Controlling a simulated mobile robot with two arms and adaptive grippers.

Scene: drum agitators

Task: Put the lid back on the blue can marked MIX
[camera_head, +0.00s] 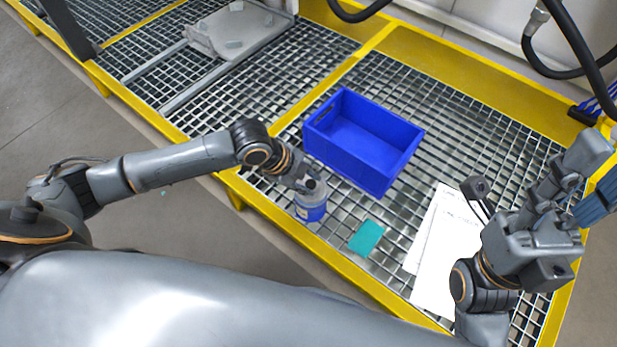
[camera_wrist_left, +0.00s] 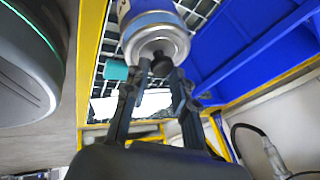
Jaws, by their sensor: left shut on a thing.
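A blue can with a pale band and silvery top (camera_head: 311,208) stands on the grating near the front yellow edge, beside a blue crate. Its marking is too small to read. My left gripper (camera_head: 308,184) is over the can's top and hides part of it. In the left wrist view, the fingers (camera_wrist_left: 155,75) are closed about the dark knob of the lid (camera_wrist_left: 160,61), which lies at the can's silvery rim (camera_wrist_left: 155,38). I cannot tell whether the lid is fully seated. My right gripper (camera_head: 575,170) is raised at the right, its fingers unclear.
The empty blue crate (camera_head: 402,158) stands just behind the can. A teal pad (camera_head: 366,238) and white papers (camera_head: 440,245) lie to the right. A grey tray (camera_head: 240,42) with small pieces is at the far left. Yellow rails border the grating; black hoses hang at the back right.

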